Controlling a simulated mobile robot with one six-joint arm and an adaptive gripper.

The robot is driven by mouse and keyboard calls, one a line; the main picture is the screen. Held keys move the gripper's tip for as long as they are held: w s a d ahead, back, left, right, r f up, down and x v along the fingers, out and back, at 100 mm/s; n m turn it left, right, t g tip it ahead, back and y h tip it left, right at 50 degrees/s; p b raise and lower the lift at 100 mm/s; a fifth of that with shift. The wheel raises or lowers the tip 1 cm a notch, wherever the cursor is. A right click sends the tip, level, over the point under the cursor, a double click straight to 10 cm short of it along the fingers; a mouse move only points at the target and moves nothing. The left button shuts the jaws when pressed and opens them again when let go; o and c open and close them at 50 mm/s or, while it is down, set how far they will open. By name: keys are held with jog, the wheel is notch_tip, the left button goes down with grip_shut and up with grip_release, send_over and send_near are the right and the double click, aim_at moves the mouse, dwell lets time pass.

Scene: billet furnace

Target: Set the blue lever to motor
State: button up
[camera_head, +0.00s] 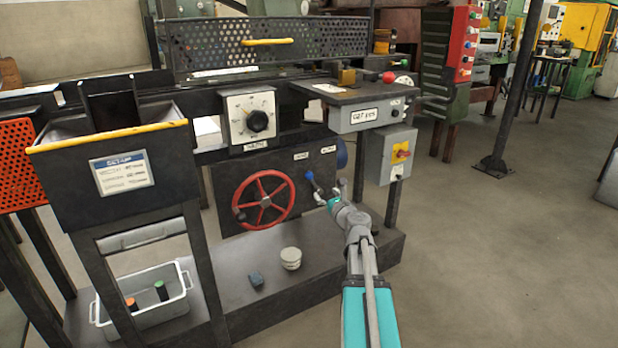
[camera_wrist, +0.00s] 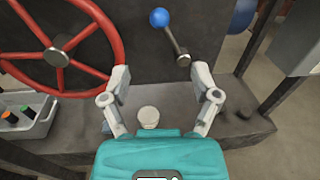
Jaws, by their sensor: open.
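The blue lever (camera_head: 309,176) is on the dark machine panel, right of the red handwheel (camera_head: 264,200). In the wrist view the lever's blue ball (camera_wrist: 159,18) is at the top, and its rod slants down-right to a round hub (camera_wrist: 184,60). The lever tilts up-left, towards the left of two small labels (camera_head: 301,156); the right label (camera_head: 328,150) seems to read motor, but the lettering is tiny. My gripper (camera_wrist: 161,75) is open and empty in front of the panel, its fingers apart; the ball shows beyond them. In the head view my gripper (camera_head: 326,193) partly hides the hub.
The red handwheel also shows at left in the wrist view (camera_wrist: 62,40). A grey switch box (camera_head: 397,155) hangs to the right.

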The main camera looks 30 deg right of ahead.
aim_at(311, 178)
jog(key=w, duration=0.4)
jog(key=w+d, duration=0.1)
jog(key=w, duration=0.4)
jog(key=w+d, duration=0.1)
jog(key=w, duration=0.3)
jog(key=shift+w+d, duration=0.2)
jog(key=shift+w, duration=0.05)
grip_shut()
